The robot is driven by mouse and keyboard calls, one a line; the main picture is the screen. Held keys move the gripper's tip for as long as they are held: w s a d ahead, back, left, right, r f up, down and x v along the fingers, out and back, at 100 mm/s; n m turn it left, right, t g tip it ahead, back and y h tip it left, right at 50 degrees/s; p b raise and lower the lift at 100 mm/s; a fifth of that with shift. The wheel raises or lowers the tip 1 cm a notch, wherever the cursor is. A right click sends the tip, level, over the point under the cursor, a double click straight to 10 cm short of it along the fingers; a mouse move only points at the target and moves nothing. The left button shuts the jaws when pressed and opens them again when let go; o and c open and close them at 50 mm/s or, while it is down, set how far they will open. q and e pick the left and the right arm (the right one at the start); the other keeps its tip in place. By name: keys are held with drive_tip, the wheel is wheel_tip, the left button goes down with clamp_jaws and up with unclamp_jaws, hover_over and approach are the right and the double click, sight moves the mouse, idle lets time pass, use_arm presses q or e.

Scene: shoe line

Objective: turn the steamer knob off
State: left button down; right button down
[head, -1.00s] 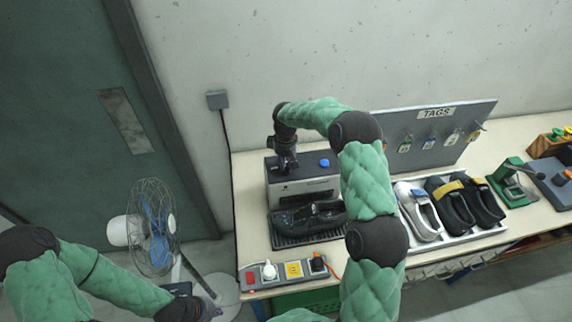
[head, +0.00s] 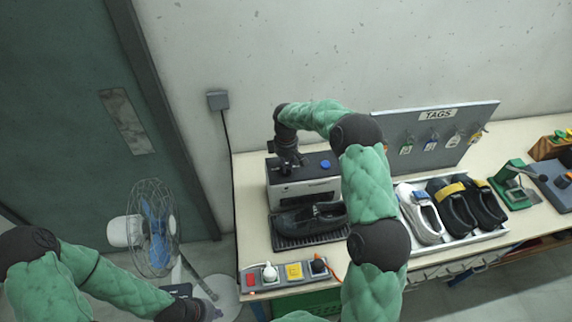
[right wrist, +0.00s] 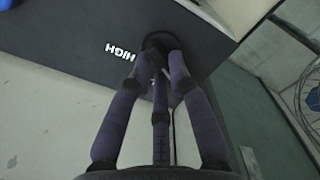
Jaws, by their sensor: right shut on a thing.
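The steamer is a dark-topped box (head: 305,188) with a pale front at the back left of the bench. Its black round knob (right wrist: 158,38) is on the dark top, beside the white word HIGH, in the right wrist view. My right gripper (right wrist: 160,62) is shut on this knob from above, with its fingertips around it. In the head view my right gripper (head: 291,161) covers the knob. The knob's pointer cannot be made out. My left gripper (head: 205,311) is low at the left, away from the bench; its fingers are too unclear to read.
A blue button (head: 325,164) is on the steamer top. A black shoe (head: 308,218) lies in front of the steamer. A power strip (head: 285,273) runs along the bench's front edge. Several shoes stand in a white tray (head: 432,241) to the right. A fan (head: 153,228) stands left of the bench.

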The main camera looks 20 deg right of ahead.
drive_tip(key=shift+s+f, duration=0.15)
drive_tip(key=c, duration=1.1)
unclamp_jaws()
drive_tip(key=shift+c, duration=0.2)
drive_tip(key=shift+r, duration=0.2)
drive_tip(key=shift+r, duration=0.2)
wheel_tip(320, 180, up, 11)
drive_tip(key=shift+r, duration=0.15)
